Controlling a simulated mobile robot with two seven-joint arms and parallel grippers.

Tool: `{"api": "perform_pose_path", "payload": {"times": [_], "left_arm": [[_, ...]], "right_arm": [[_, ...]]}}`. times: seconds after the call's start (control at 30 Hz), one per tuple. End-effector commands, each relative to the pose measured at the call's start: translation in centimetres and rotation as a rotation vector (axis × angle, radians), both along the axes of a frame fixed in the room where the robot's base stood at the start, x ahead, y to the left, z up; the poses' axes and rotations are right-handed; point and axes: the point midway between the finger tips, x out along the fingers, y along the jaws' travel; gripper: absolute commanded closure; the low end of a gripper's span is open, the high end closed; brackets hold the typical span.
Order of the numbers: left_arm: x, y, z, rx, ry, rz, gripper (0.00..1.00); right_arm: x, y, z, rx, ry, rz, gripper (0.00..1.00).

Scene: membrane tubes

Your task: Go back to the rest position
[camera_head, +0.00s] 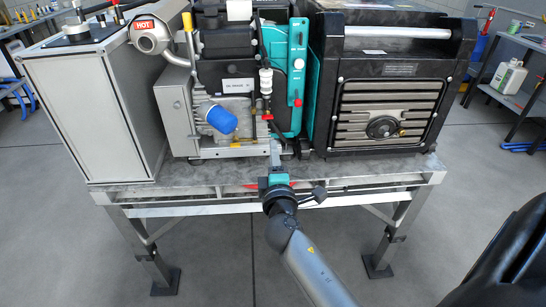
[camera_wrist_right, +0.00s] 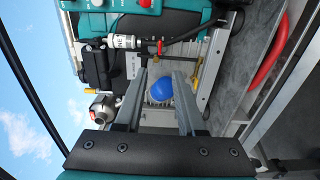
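My right gripper (camera_head: 276,148) reaches up from the bottom centre of the head view to the front edge of the bench, in front of the machine (camera_head: 240,75). In the right wrist view its two fingers (camera_wrist_right: 160,76) stand apart with nothing held between them. A blue rounded cap (camera_head: 218,118) sits on the machine's lower front, left of the gripper in the head view. The cap also shows in the right wrist view (camera_wrist_right: 187,88), beyond the fingers and partly covered by the right-hand one. My left gripper is not in view.
The metal bench (camera_head: 180,194) carries a grey box (camera_head: 105,110) at left and a black and teal unit (camera_head: 390,85) at right. A red curved part (camera_wrist_right: 270,52) lies near the bench edge. The floor (camera_head: 60,235) in front is clear around the legs.

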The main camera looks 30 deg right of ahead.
Motion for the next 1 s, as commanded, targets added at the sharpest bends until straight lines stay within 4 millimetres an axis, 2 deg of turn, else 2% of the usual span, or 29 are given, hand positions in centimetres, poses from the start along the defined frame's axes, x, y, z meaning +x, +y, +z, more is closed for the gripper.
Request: {"api": "perform_pose_path", "payload": {"times": [0.47, 0.57, 0.67, 0.77, 0.8, 0.87, 0.9, 1.0], "left_arm": [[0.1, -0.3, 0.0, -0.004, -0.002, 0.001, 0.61], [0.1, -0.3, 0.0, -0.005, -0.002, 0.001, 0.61], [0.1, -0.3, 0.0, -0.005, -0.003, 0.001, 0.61], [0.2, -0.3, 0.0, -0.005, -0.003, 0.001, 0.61], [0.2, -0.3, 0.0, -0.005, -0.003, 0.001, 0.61], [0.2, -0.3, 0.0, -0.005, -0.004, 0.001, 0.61], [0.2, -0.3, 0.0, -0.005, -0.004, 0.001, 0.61], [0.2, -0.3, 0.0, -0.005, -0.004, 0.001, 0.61]], "right_arm": [[0.0, 0.0, -0.1, 0.000, 0.001, 0.000, 0.61], [0.0, 0.3, -1.5, 0.025, 0.024, 0.011, 0.61], [-0.1, 1.1, -5.6, 0.103, 0.089, 0.037, 0.61], [-1.2, 2.7, -12.2, 0.235, 0.193, 0.069, 0.61], [-2.0, 3.4, -15.1, 0.297, 0.239, 0.077, 0.61], [-3.5, 4.5, -19.4, 0.393, 0.309, 0.082, 0.61], [-4.8, 5.3, -22.1, 0.456, 0.354, 0.080, 0.61], [-8.7, 7.1, -28.5, 0.613, 0.464, 0.056, 0.61]]}}
